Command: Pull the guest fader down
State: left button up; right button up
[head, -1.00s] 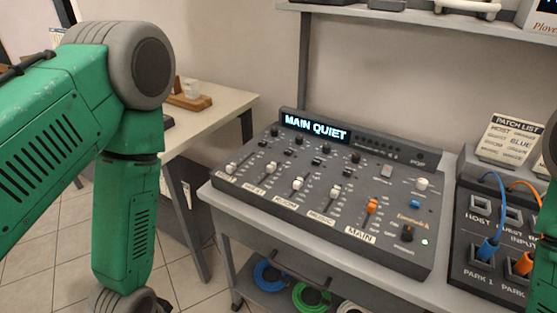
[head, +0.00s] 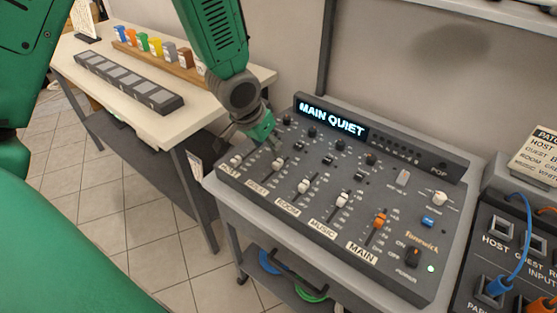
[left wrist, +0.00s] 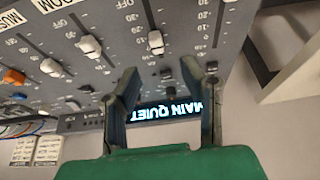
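The grey mixing desk (head: 330,230) has a row of faders. The guest fader (head: 278,163) is a white cap in the second lane from the left, above a partly covered label. It sits higher in its slot than the room fader (head: 303,186). My left gripper (head: 258,136) is over the upper left of the desk, just behind the guest cap. In the left wrist view, upside down, my left gripper (left wrist: 162,72) is open with nothing between its fingers. The likely guest cap (left wrist: 155,42) lies just beyond the fingertips. My right gripper is not in view.
The host fader (head: 235,160), music fader (head: 342,200) and orange main fader (head: 380,220) share the panel. The display (head: 331,119) reads MAIN QUIET. A patch box (head: 500,250) with cables stands at right. A side table (head: 190,125) stands at left.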

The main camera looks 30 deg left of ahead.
aim_at(277, 162)
pick_arm(q)
jog(key=x, duration=0.7)
jog(key=shift+w+d+f, duration=0.1)
jog(key=shift+d+f, duration=0.2)
jog(key=shift+d, duration=0.1)
jog(key=shift+w+f, duration=0.2)
jog(key=shift+f, duration=0.25)
jog(key=shift+a, duration=0.2)
jog(key=shift+f, duration=0.1)
grip_shut()
jog(key=shift+d, duration=0.1)
